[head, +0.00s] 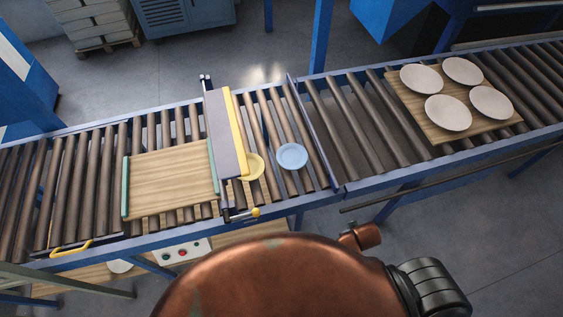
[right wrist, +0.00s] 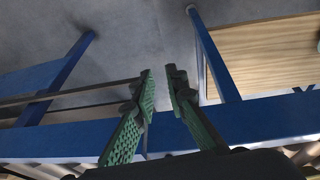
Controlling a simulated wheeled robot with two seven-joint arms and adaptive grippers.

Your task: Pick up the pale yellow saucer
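The pale yellow saucer (head: 254,167) lies on the conveyor rollers in the head view, close against the right side of the grey-and-yellow barrier (head: 225,135), which hides part of its left edge. A light blue saucer (head: 292,156) lies just right of it on the rollers, a small gap apart. My right gripper (right wrist: 160,84) shows in the right wrist view, its green-padded fingers apart with nothing between them. No saucer shows in that view, and the gripper is not seen in the head view. My left gripper is in neither view.
A wooden board (head: 165,180) with green edge strips lies left of the barrier. A dark blue divider (head: 312,135) stands right of the blue saucer. Several pale plates (head: 448,113) sit on another board at the right. The blue frame beam (right wrist: 255,119) crosses the right wrist view.

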